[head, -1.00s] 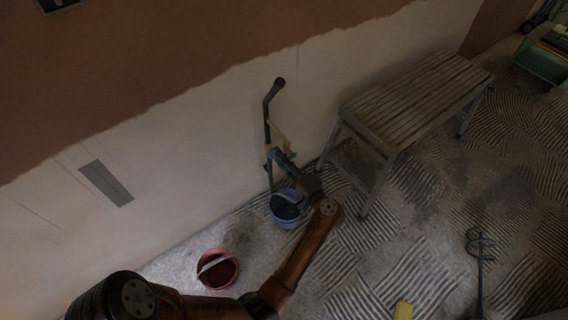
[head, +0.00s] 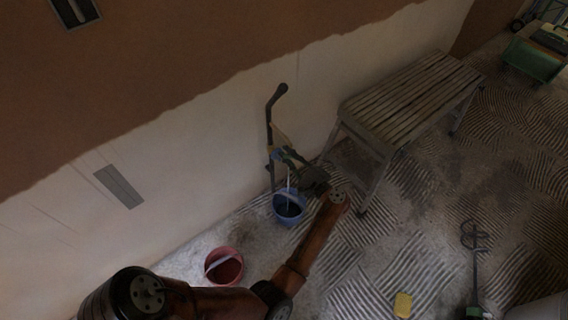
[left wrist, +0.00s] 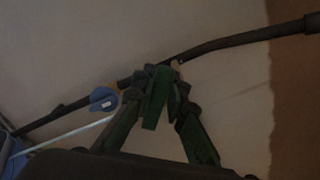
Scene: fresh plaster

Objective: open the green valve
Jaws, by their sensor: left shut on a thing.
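A dark pipe (head: 269,125) with a bent top stands against the wall; it crosses the left wrist view (left wrist: 225,43). A thin pale stream (left wrist: 68,137) runs from the pipe towards the blue bucket (head: 290,209) below. My right gripper is out of view.
A red bucket (head: 223,266) stands left of my left forearm. A slatted wooden bench (head: 408,95) stands right of the pipe. A yellow block (head: 403,305) and a mixer paddle (head: 475,240) are at the lower right. Ridged floor lies between.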

